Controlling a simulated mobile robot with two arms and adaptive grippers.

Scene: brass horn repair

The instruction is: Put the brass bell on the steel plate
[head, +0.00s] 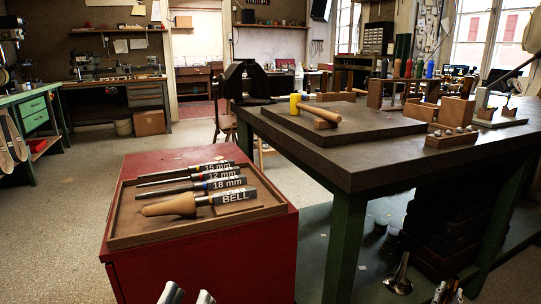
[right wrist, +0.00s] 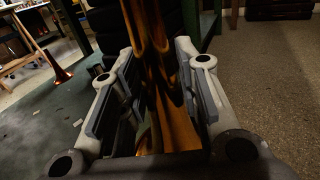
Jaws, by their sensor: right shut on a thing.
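A long, shiny brass piece (right wrist: 160,100) stands between the fingers of my right gripper (right wrist: 158,95), which is shut on it. It runs up out of the right wrist view. In the head view only the tips of this gripper (head: 450,293) show at the bottom edge. A flared metal bell shape (head: 398,281) shows left of them, wide end down. A flared brass end (right wrist: 61,75) also shows at left in the wrist view. I cannot tell whether it joins the held piece. A dark flat plate (head: 348,133) lies on the workbench. My left gripper (head: 187,295) is open and empty.
Wooden blocks and racks crowd the bench's back. A red cabinet (head: 210,268) with a tool tray (head: 250,212) stands left. The plate's front middle is clear.

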